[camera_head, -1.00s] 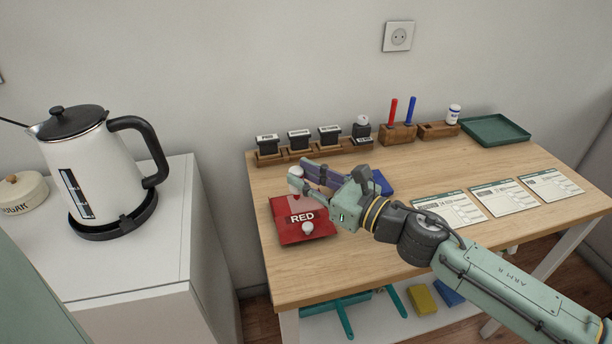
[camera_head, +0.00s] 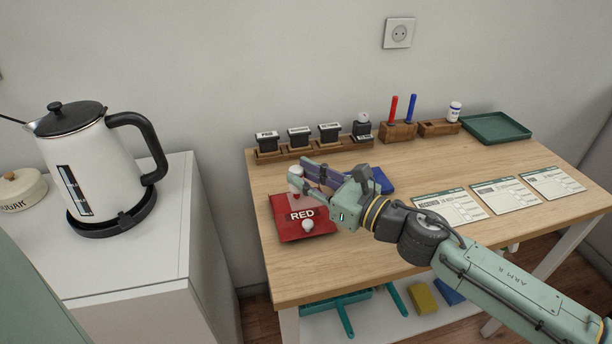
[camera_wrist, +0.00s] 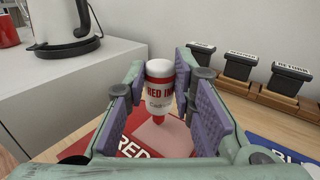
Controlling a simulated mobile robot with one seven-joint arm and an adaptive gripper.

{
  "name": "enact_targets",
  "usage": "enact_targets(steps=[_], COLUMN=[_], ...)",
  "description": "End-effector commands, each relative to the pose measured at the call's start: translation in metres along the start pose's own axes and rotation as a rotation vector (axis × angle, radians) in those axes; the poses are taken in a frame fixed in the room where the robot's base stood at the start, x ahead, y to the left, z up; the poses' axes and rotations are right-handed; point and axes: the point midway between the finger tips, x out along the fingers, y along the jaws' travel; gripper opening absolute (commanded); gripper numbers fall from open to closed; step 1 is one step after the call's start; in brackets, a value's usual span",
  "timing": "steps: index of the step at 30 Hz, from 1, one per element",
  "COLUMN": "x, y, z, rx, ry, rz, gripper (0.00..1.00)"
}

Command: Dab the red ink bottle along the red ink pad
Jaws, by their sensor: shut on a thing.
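The red ink bottle (camera_wrist: 159,88) is white with a red label and stands nearly upright between my fingers, its red tip pointing down. My gripper (camera_wrist: 158,98) is shut on it. In the head view the bottle (camera_head: 296,178) shows partly behind a finger of my gripper (camera_head: 308,176). The red ink pad (camera_head: 289,228) lies on the table under the bottle, its lid marked RED with a white knob. In the wrist view its pink pad surface (camera_wrist: 178,137) is right below the tip. The tip seems to be at the surface; I cannot tell if it touches.
A blue ink pad (camera_head: 383,182) lies just behind my gripper. Stamps in a wooden rack (camera_head: 300,151), pens in a holder (camera_head: 397,133), another bottle (camera_head: 454,113) and a green tray (camera_head: 495,130) line the back. Forms (camera_head: 451,208) lie at right. The table front is clear.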

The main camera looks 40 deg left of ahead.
Motion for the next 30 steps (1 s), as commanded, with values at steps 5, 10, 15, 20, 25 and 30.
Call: enact_targets(steps=[5, 10, 15, 20, 25, 30], x=[0.0000, 0.0000, 0.0000, 0.0000, 0.0000, 0.0000], y=[0.0001, 0.0001, 0.0002, 0.0002, 0.0002, 0.0003], z=[-0.0019, -0.0033, -0.0047, -0.0050, -0.0055, -0.0060], rx=[-0.001, -0.001, -0.001, -0.001, 0.000, 0.000], ry=[0.000, 0.000, 0.000, 0.000, 0.001, 0.001], rz=[0.000, 0.000, 0.000, 0.000, 0.000, 0.000], gripper=[0.00, 0.00, 0.00, 0.00, 0.00, 0.00])
